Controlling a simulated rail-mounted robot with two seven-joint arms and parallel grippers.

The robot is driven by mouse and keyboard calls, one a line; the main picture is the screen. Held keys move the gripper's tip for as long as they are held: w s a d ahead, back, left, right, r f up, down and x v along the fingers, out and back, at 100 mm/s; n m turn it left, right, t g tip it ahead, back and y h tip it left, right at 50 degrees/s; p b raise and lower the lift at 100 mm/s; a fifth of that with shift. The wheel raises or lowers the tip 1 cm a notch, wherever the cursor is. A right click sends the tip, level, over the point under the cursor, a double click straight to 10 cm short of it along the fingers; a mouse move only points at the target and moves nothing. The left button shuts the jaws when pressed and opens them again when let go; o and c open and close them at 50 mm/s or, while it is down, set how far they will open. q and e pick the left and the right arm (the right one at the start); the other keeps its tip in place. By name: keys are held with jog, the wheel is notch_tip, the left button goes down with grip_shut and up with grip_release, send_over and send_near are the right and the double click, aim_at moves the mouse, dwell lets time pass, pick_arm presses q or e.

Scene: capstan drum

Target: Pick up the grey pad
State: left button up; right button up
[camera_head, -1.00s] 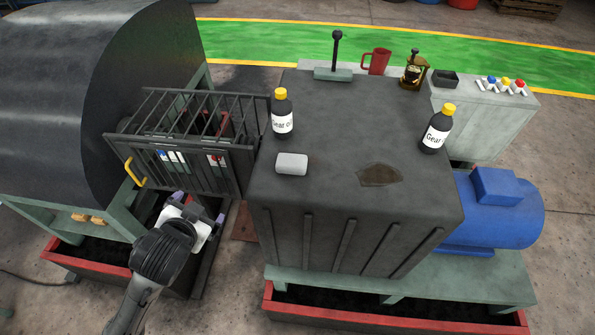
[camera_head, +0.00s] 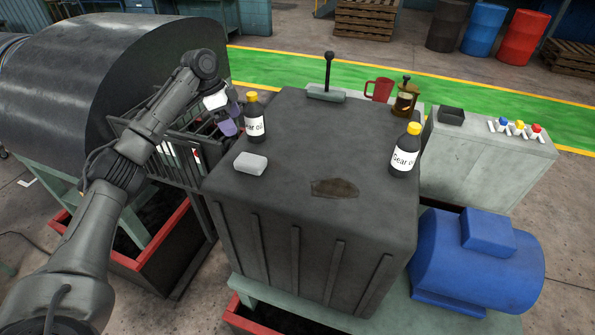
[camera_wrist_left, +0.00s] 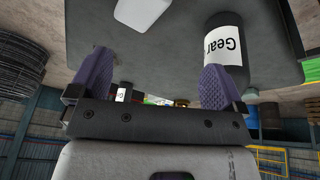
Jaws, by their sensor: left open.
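The grey pad (camera_head: 251,163) is a pale rounded block lying on the left part of the dark gearbox top (camera_head: 300,150). It also shows at the top edge of the left wrist view (camera_wrist_left: 142,12), partly cut off. My left gripper (camera_head: 232,120) is open and empty, beyond and left of the pad, beside the left gear oil bottle (camera_head: 253,122). In the left wrist view its two purple fingers (camera_wrist_left: 158,82) stand wide apart, with the bottle (camera_wrist_left: 225,45) behind the right finger. My right gripper is in neither view.
A second gear oil bottle (camera_head: 405,152) stands at the right of the top, near a dark stain (camera_head: 335,188). A lever (camera_head: 327,85), a red mug (camera_head: 379,89) and a brass oiler (camera_head: 405,98) are at the back. A barred guard (camera_head: 185,150) is left of the gearbox.

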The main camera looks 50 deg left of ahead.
aim_at(249, 159)
pick_arm(q)
jog(key=d+f+m, duration=0.1)
jog(key=f, duration=0.1)
jog(key=d+f+m, duration=0.1)
jog(key=f+m, duration=0.1)
jog(key=f, duration=0.1)
jog(key=d+f+m+h, duration=0.1)
jog(key=f+m, duration=0.1)
jog(key=shift+w+d+f+g, duration=0.1)
jog(key=shift+d+f+g, duration=0.15)
jog(key=shift+d+g, duration=0.1)
jog(key=p+x, duration=0.2)
jog(key=x, duration=0.2)
jog(key=shift+d+f, duration=0.15)
jog(key=shift+d, duration=0.1)
jog(key=shift+d+f, duration=0.1)
jog(key=shift+f, duration=0.3)
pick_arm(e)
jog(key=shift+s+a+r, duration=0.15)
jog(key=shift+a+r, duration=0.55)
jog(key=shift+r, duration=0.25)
pick_arm(q)
jog(key=shift+f, duration=0.1)
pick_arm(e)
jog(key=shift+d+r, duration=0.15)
pick_arm(q)
jog(key=shift+c, duration=0.3)
jog(key=c, duration=1)
